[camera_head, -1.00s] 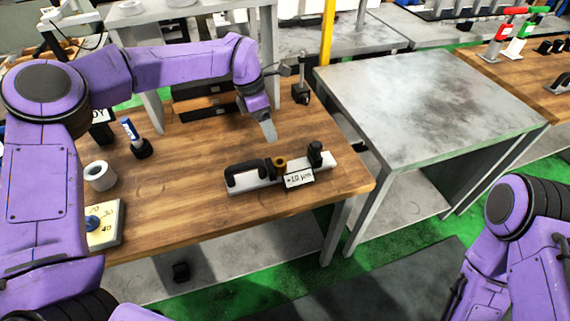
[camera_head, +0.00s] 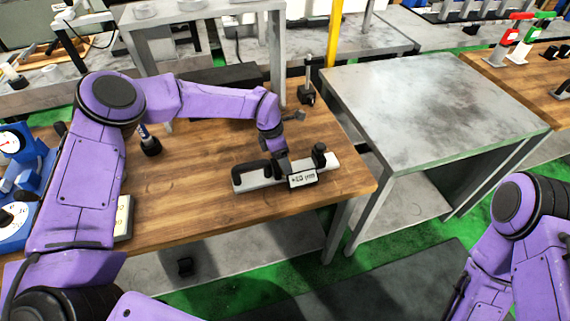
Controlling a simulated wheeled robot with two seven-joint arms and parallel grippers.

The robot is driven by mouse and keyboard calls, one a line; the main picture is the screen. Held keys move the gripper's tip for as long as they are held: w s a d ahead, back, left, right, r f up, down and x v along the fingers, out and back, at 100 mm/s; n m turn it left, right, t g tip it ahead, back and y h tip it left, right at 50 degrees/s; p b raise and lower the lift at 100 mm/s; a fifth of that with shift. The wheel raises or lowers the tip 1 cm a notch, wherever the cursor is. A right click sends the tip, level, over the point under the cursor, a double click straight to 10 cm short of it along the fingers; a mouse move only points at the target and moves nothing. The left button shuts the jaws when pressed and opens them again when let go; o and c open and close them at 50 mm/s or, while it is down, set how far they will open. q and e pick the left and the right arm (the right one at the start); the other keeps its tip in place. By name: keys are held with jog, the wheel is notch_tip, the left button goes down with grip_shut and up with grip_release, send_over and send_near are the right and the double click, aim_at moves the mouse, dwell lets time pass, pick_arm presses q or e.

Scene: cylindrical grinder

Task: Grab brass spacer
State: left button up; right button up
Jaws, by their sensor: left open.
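The measuring fixture (camera_head: 330,163) lies on the wooden table. It is a pale bar with a black C-shaped part (camera_head: 252,171) on its left, a black knob (camera_head: 319,150) on its right and a small "µm" sign (camera_head: 303,179) in front. My left gripper (camera_head: 283,161) points down at the middle of the fixture, between the black part and the knob. Its fingers are open, though small and hard to make out. The brass spacer is hidden at the gripper's fingertips, so I cannot tell whether they touch it. My right gripper is out of view; only its arm shows at lower right.
A dark post stand (camera_head: 307,92) stands behind the fixture. A black holder (camera_head: 151,146) is at the left, and a blue gauge device (camera_head: 14,190) is at the far left. A bare grey table (camera_head: 430,100) stands to the right across a gap.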

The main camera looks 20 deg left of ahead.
pick_arm(q)
jog(key=shift+s+r, duration=0.1)
grip_shut()
